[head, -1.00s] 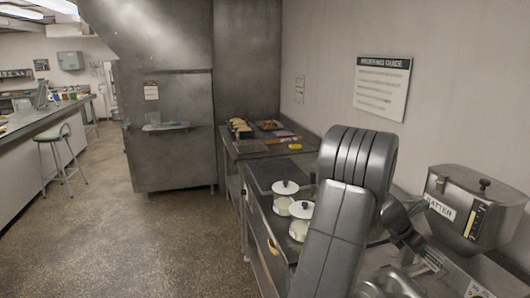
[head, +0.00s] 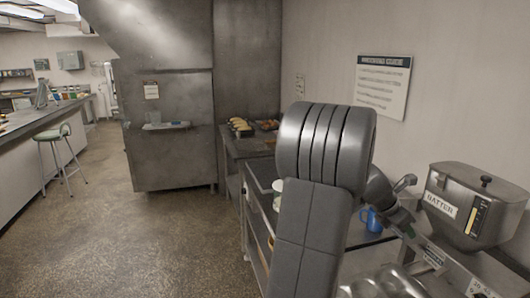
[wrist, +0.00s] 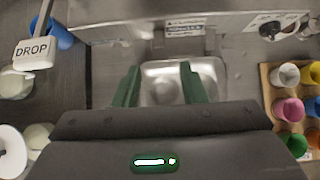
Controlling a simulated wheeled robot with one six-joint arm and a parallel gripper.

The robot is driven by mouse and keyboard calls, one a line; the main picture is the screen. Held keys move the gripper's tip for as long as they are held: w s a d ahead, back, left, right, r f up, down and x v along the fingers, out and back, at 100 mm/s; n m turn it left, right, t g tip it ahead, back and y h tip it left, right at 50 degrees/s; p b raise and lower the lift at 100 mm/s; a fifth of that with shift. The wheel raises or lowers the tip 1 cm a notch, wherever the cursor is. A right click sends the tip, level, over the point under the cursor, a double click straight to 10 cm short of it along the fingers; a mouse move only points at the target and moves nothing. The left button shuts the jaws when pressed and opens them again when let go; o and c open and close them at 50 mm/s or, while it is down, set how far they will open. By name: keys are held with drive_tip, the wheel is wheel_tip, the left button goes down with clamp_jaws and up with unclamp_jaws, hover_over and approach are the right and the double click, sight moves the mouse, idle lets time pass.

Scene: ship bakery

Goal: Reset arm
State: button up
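My gripper shows in the wrist view (wrist: 158,82) as two green fingers spread wide apart. It is open, with nothing between the fingers. A shiny metal basin (wrist: 165,92) lies below and behind the fingers, apart from them as far as I can tell. In the head view my arm rises from the bottom, bends at the top and reaches right, towards the batter machine (head: 472,208). The fingers are hard to make out there.
A blue mug (head: 372,220) stands on the counter behind my arm. White pots (wrist: 14,140) and a DROP sign (wrist: 33,52) are left in the wrist view. A tray (wrist: 268,90) of coloured cups is at right.

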sight(415, 246)
drive_tip(key=x, duration=1.1)
drive_tip(key=shift+w+d+p, duration=0.1)
drive_tip(key=shift+w+p, duration=0.05)
drive_tip(key=shift+p, duration=0.25)
drive_tip(key=shift+h, duration=0.4)
drive_tip(key=shift+f+b, duration=0.15)
drive_tip(key=shift+b, duration=0.2)
drive_tip(key=shift+a+f+t+h+b, duration=0.15)
drive_tip(key=shift+a+t+h+b, duration=0.15)
drive_tip(key=shift+h+b, duration=0.3)
drive_tip(key=f+h+b, duration=0.1)
drive_tip(key=b, duration=0.1)
drive_tip(key=shift+b, duration=0.4)
drive_tip(key=h+b, duration=0.1)
drive_tip(key=b, duration=0.2)
drive_tip(key=f+t+h+b, duration=0.1)
drive_tip(key=b, duration=0.2)
drive_tip(key=shift+a+h+b, duration=0.15)
drive_tip(key=shift+h+b, duration=0.2)
drive_tip(key=shift+h, duration=0.05)
drive_tip(key=h+b, duration=0.1)
drive_tip(key=b, duration=0.1)
drive_tip(key=h+b, duration=0.1)
drive_tip(key=b, duration=0.1)
drive_tip(key=shift+f+t, duration=0.35)
drive_tip(key=shift+t, duration=0.05)
drive_tip(key=shift+f+h+b, duration=0.1)
drive_tip(key=shift+h+b, duration=0.6)
drive_tip(key=shift+b, duration=0.05)
